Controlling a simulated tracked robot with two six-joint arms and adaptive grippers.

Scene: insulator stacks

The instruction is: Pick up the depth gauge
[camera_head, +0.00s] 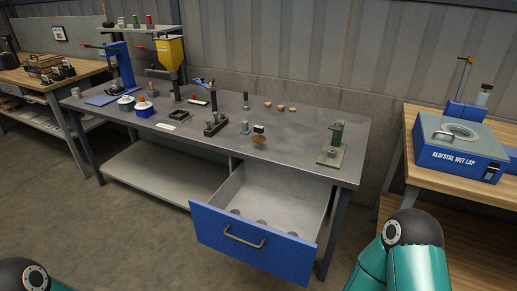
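I cannot tell for sure which item is the depth gauge. One candidate is a thin upright tool with a yellow top (467,72), standing in a blue block (466,113) behind the blue wet lap machine on the right bench. Other small instruments stand on the grey workbench: a green stand with a post (334,146) at the right end, a small brass-and-dark piece (258,134) near the front edge, and a small grey upright piece (245,127) beside it. Neither of my grippers shows; only teal and black arm parts appear at the bottom edge.
The grey workbench (295,128) has an open drawer (262,252) with a blue front jutting forward. The wet lap machine (455,146) fills much of the right wooden bench (418,176). A blue press and yellow hopper (170,52) stand at the back left. Floor at left front is clear.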

